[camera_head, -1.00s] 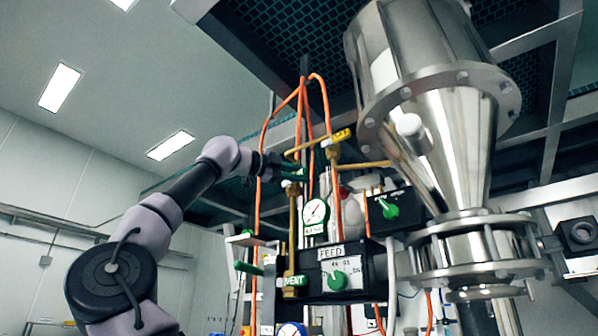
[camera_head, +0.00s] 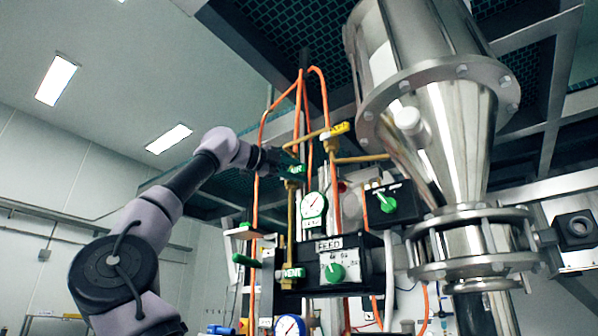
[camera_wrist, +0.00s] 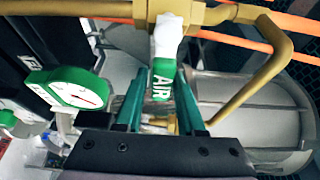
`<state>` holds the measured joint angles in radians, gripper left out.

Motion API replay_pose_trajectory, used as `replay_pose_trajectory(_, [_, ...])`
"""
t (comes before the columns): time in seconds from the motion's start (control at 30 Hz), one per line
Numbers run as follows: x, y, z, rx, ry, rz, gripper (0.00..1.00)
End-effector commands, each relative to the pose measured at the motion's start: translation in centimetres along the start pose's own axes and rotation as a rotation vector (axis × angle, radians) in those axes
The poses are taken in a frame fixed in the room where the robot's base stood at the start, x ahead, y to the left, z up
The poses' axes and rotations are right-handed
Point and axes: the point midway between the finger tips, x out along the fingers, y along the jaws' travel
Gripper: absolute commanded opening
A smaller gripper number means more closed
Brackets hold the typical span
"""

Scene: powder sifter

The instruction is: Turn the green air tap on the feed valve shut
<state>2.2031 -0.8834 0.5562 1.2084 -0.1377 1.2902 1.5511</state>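The green air tap (camera_wrist: 163,80), lettered AIR, hangs from a white stem below a brass pipe in the wrist view. It also shows in the head view (camera_head: 296,170), at the top of the brass line above the FEED valve box (camera_head: 372,262). My gripper (camera_wrist: 160,90) has its two teal fingers on either side of the tap handle. A gap shows on the left of the handle; the right finger is very near it, and I cannot tell whether it touches. In the head view my gripper (camera_head: 288,164) is at the tap, partly overlapping it.
A green-rimmed gauge (camera_head: 313,205) is close below the tap, and left of my gripper in the wrist view (camera_wrist: 78,92). The VENT tap (camera_head: 292,273), a green knob (camera_head: 333,271), orange hoses (camera_head: 258,150) and a steel hopper (camera_head: 455,130) crowd the area.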

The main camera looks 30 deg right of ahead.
Motion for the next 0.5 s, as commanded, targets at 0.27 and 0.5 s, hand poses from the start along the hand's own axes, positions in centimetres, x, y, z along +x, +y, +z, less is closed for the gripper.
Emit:
replay_pose_trajectory(0.27, [0.0, -0.1, 0.0, -0.001, 0.0, -0.002, 0.57])
replay_pose_trajectory(0.5, [-1.7, -0.1, 0.1, -0.003, -0.001, -0.006, 0.57])
